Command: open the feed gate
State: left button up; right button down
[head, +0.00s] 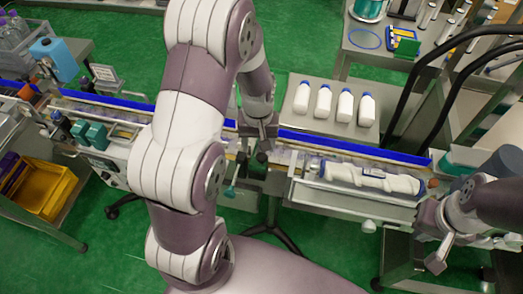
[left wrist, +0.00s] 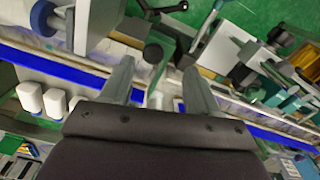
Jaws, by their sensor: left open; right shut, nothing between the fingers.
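A dark gate-like fitting (head: 252,162) with knobs sits across the conveyor, just below my left gripper (head: 259,130); I cannot tell from its shape whether the gate is open. In the left wrist view, a black ball knob (left wrist: 153,54) on a short stem shows between the spread fingertips of my left gripper (left wrist: 158,68). The fingers are open and apart, and contact with the knob cannot be told. My arm hides part of the conveyor in the head view. My right gripper (head: 444,240) is shut and empty at the right, near the machine's front right end.
The conveyor's blue rail (head: 350,149) runs left to right. A yellow bin (head: 48,190) is at the left. Black hoses (head: 412,85) hang at the right.

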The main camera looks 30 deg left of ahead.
aim_at(262, 157)
pick_arm(q)
jog(key=f, duration=0.2)
jog(key=w+f, duration=0.1)
jog(key=d+f, duration=0.1)
jog(key=f, duration=0.1)
jog(key=shift+w+f, duration=0.3)
jog(key=shift+w, duration=0.05)
jog(key=shift+s+a+f+p, duration=0.1)
jog(key=shift+a+f+p, duration=0.05)
jog(key=shift+f+p, duration=0.15)
jog(key=shift+s+a, duration=0.15)
jog(key=shift+s, duration=0.2)
jog(key=shift+w+f, duration=0.1)
jog(key=shift+w, duration=0.05)
jog(key=shift+c, duration=0.6)
jog(key=shift+w, duration=0.1)
jog(key=c, duration=0.5)
grip_shut()
pick_arm(e)
jog(key=shift+w+d+r, duration=0.2)
jog(key=shift+w+d, duration=0.05)
jog(key=shift+w, duration=0.3)
